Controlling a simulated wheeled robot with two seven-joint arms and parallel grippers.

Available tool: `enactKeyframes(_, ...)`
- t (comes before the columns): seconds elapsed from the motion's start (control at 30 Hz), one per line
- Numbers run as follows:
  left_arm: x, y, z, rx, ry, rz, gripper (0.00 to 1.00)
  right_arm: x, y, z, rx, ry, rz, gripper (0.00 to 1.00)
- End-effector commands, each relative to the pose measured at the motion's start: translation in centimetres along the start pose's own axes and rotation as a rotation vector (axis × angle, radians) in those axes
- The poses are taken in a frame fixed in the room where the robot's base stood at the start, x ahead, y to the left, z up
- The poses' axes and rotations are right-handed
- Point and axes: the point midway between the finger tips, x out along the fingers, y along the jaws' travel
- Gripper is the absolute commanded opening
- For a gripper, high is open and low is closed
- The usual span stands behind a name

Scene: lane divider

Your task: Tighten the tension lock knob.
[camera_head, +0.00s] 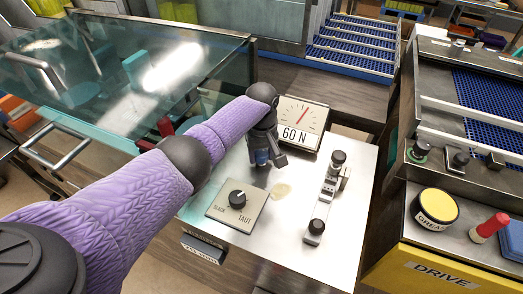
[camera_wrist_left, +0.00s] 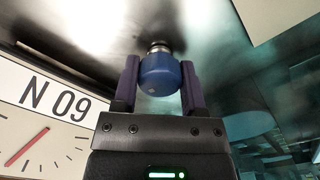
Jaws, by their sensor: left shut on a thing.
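The tension lock knob is a rounded blue cap (camera_wrist_left: 160,76) on a short metal stem, seen in the left wrist view. My left gripper (camera_head: 264,157) is shut on it, with one dark finger on each side of the cap. In the head view the gripper points down at the metal top, left of the tension gauge (camera_head: 302,113), and mostly covers the knob. The gauge reads 60 N and has a red needle. In front of the gripper is a plate with a black dial (camera_head: 237,199) marked SLACK and TAUT. My right gripper is not in view.
A metal bracket with black knobs (camera_head: 326,196) stands right of the dial plate. A yellow GREASE tin (camera_head: 436,206) and a red-handled item (camera_head: 489,228) sit on the yellow DRIVE unit. A glass panel (camera_head: 120,75) is behind my left arm. Blue conveyor belts lie beyond.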

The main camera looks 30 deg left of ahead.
Motion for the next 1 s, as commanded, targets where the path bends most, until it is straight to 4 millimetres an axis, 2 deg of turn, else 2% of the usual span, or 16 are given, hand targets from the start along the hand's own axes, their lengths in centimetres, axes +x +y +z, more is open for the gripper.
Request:
enactKeyframes(0.3,-0.1,0.0,0.0,0.296,-0.001,0.001,0.00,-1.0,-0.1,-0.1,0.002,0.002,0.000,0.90)
enactKeyframes(1.0,-0.1,-0.1,-0.1,0.954,0.003,0.002,0.00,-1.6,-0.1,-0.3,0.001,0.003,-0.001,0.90)
